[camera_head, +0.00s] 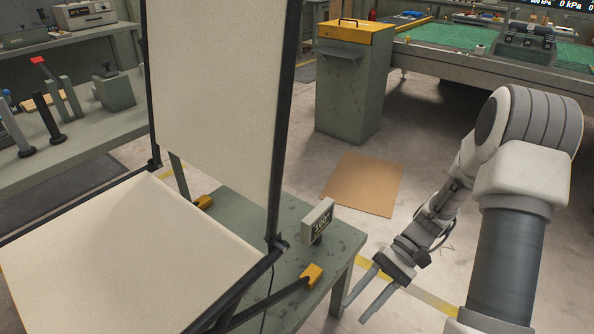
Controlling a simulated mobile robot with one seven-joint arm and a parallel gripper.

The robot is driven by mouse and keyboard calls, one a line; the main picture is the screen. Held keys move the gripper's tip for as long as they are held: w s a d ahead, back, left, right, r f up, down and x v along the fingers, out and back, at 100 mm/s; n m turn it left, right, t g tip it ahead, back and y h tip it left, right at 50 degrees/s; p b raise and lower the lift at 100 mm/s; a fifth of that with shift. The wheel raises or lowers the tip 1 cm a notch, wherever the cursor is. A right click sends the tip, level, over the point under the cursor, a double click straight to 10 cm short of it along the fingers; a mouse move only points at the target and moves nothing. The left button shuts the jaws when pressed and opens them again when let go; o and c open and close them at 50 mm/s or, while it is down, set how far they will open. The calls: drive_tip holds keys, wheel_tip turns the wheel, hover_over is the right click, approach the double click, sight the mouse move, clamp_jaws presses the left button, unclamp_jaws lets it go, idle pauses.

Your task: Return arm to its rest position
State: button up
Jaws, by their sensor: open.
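My arm comes in from the right side of the head view, folded over and angled down to the left. My gripper (365,300) is open and empty, with its two fingers apart. It hangs over the floor beside the right end of the green table. The folding lounger (80,265) stands on that table to the left of my gripper. Its cream seat panel lies low at the left, and its cream back panel (215,95) stands upright in a dark frame. My gripper and the lounger are apart.
The green table (345,250) carries a small display box (318,222) and yellow clamps (312,274). A yellow-topped cabinet (350,95) stands behind. A brown sheet (363,184) lies on the floor. A long green-topped bench (450,45) is at the back right. A tool bench (85,130) is at the left.

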drive_tip(key=s+r+n+t+h+p, duration=0.1)
drive_tip(key=r+p, duration=0.7)
drive_tip(key=r, duration=0.8)
drive_tip(key=s+r+n+t+h+p, duration=0.2)
drive_tip(key=r+t+h+p, duration=0.3)
drive_tip(key=r, duration=1.1)
drive_tip(key=s+d+r+n+t+h+p, duration=0.1)
drive_tip(key=s+r+t+h+p, duration=0.2)
drive_tip(key=r+t+p, duration=0.4)
wheel_tip(320, 180, up, 10)
drive_tip(key=p, duration=0.5)
drive_tip(key=shift+h+p, duration=0.3)
